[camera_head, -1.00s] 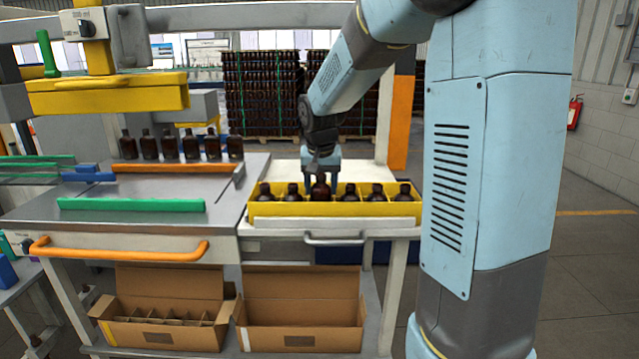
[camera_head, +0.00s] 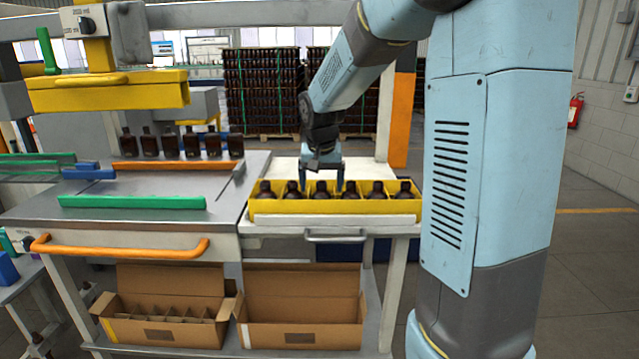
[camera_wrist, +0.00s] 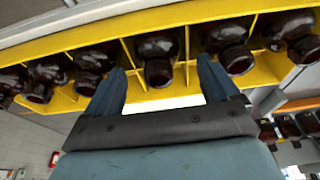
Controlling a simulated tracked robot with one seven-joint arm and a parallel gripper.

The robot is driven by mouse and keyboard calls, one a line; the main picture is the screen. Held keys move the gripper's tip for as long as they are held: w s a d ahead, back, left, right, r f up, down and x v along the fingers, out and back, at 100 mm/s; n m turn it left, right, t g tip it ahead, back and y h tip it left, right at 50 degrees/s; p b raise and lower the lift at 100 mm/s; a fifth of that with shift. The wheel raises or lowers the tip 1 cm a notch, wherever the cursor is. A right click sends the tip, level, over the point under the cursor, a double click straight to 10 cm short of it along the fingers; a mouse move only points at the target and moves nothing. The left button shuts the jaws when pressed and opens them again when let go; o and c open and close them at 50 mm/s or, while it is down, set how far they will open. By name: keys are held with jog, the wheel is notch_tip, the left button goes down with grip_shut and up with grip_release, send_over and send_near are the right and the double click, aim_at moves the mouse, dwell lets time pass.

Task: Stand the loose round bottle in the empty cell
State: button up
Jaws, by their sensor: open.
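A dark amber round bottle (camera_head: 321,192) stands upright in the third cell from the left of the yellow crate (camera_head: 335,209). Its top is level with the other bottles there. It also shows in the wrist view (camera_wrist: 157,70), between my two fingers. My gripper (camera_head: 321,181) is open, with one finger on each side of this bottle; the wrist view shows gaps between fingers and bottle. Every cell in the row appears to hold a bottle. The bottle's base is hidden by the crate's front wall.
Neighbouring bottles (camera_head: 292,190) stand close on both sides of my fingers. More bottles (camera_head: 180,145) stand in a row on the left table behind an orange rail (camera_head: 175,166). Two cardboard boxes (camera_head: 165,333) sit on the lower shelf.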

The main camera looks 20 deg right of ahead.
jog(key=v, duration=1.3)
jog(key=shift+s+r, duration=0.2)
jog(key=shift+r, duration=0.1)
jog(key=s+f+n+t, duration=0.1)
jog(key=s+f, duration=0.1)
jog(key=s, duration=1)
jog(key=s+f+n+t+y, duration=0.1)
jog(key=s+f+n, duration=0.1)
jog(key=s, duration=1.1)
jog(key=shift+s+d+f+n+t, duration=0.2)
jog(key=shift+s+f+n+t, duration=0.15)
jog(key=shift+f, duration=0.3)
